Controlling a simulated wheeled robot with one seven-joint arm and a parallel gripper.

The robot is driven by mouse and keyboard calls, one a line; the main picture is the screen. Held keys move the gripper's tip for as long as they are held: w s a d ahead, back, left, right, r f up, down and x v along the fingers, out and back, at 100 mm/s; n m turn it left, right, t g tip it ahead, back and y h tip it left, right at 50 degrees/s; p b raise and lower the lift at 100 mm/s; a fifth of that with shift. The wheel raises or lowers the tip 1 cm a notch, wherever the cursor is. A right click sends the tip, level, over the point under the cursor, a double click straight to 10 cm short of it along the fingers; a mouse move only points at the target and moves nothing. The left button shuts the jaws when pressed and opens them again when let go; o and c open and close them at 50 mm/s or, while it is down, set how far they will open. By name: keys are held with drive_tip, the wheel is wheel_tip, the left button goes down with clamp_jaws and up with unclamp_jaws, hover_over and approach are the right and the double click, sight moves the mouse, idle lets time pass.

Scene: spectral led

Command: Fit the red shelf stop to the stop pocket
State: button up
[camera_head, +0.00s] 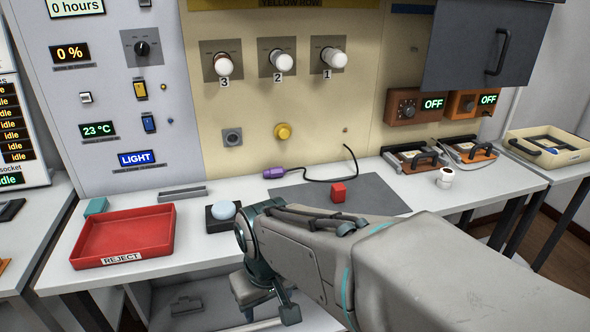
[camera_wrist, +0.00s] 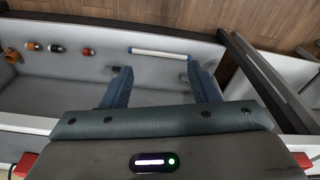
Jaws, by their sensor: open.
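My gripper (camera_head: 262,311) hangs below the front edge of the worktable in the head view. In the wrist view my gripper (camera_wrist: 158,72) is open, with nothing between its fingers, over a grey-walled bin or drawer (camera_wrist: 60,92). A small red piece (camera_wrist: 88,51) lies there to the upper left of the fingers, apart from them; it may be the red shelf stop. A red block (camera_head: 338,193) also sits on the dark mat on the table. I cannot make out the stop pocket for certain in either view.
Near the small red piece lie an orange piece (camera_wrist: 12,55), other small parts (camera_wrist: 56,48) and a white-and-blue tube (camera_wrist: 160,53). The table edge is close above my gripper.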

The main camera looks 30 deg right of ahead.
drive_tip(key=w+d+r+p, duration=0.2)
drive_tip(key=r+p, duration=1.2)
drive_tip(key=w+d+r+p, duration=0.1)
drive_tip(key=w+r+p, duration=0.1)
drive_tip(key=r+p, duration=1.3)
drive_tip(key=w+d+f+t+h+p, duration=0.1)
drive_tip(key=w+d+f+t+h, duration=0.15)
drive_tip(key=d, duration=0.35)
drive_tip(key=m+t+b, duration=0.3)
drive_tip(key=t, duration=0.6)
approach(341, 193)
drive_tip(key=w+b, duration=0.1)
drive_tip(key=b, duration=0.3)
drive_tip(key=shift+w+a+h+b, duration=0.1)
drive_tip(key=shift+h+b, duration=0.25)
drive_tip(key=b+x, duration=0.3)
drive_tip(key=shift+r+x, duration=0.2)
drive_tip(key=shift+x, duration=1)
drive_tip(key=shift+f+p+x, duration=0.2)
drive_tip(key=shift+p+x, duration=0.15)
drive_tip(key=shift+x, duration=1)
drive_tip(key=shift+f+p+x, duration=0.2)
drive_tip(key=shift+p+x, duration=0.15)
drive_tip(key=shift+x, duration=1.05)
drive_tip(key=shift+s, duration=0.25)
drive_tip(key=c, duration=1)
